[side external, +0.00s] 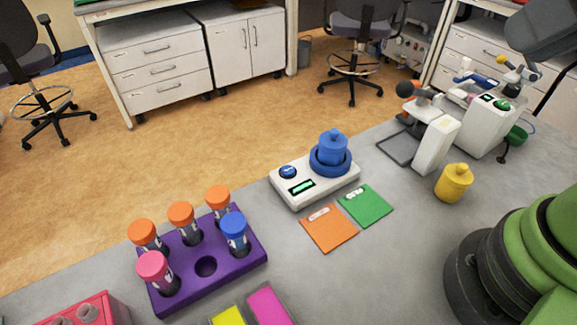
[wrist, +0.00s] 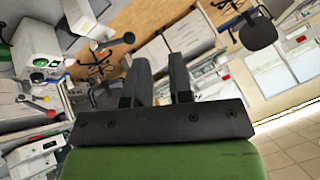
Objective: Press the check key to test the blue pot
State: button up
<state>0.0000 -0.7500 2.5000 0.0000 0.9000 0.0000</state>
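A white tester (side external: 312,196) stands on the grey bench. The blue pot (side external: 333,146), with a knobbed lid, sits upright in a dark blue round holder (side external: 331,163) on the tester's right part. A round dark blue key (side external: 288,171) with a pale mark is on the tester's left part, behind a small display (side external: 301,187) lit green. My gripper (wrist: 160,68) shows in the wrist view with its two dark fingers apart and nothing between them. It points out across the room, away from the tester, and its fingers are not seen in the side view.
A purple rack (side external: 205,265) with orange-, blue- and pink-capped tubes stands left of the tester. Orange (side external: 328,230) and green (side external: 365,205) cards lie in front of it. A yellow pot (side external: 454,182) and white lab instruments (side external: 437,145) stand to the right.

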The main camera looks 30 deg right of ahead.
grip_shut()
dwell(1.4)
